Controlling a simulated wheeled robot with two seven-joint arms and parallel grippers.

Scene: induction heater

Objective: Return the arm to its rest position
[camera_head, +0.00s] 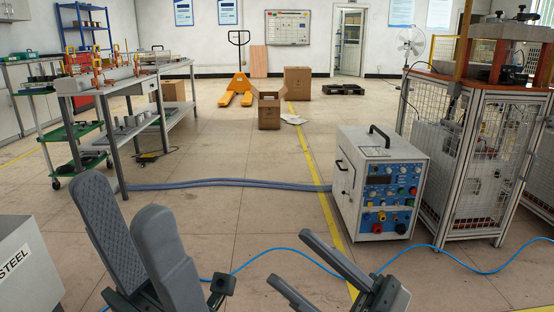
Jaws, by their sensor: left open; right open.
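My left gripper (122,198) is at the lower left of the head view, its two grey padded fingers pointing up and apart. It is open and nothing is between the fingers. My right gripper (292,261) is at the bottom centre, its fingers pointing up and left. It is also open and empty. Both grippers appear in front of the floor, and neither is seen touching anything. The induction heater (378,185), a white box with a blue control panel and a black top handle, stands on the floor to the right, beyond my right gripper.
A blue cable (262,253) runs across the floor behind my grippers. A metal workbench (150,82) stands at the left and a mesh-sided cage (475,150) at the right. A grey box marked STEEL (22,265) is at the lower left.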

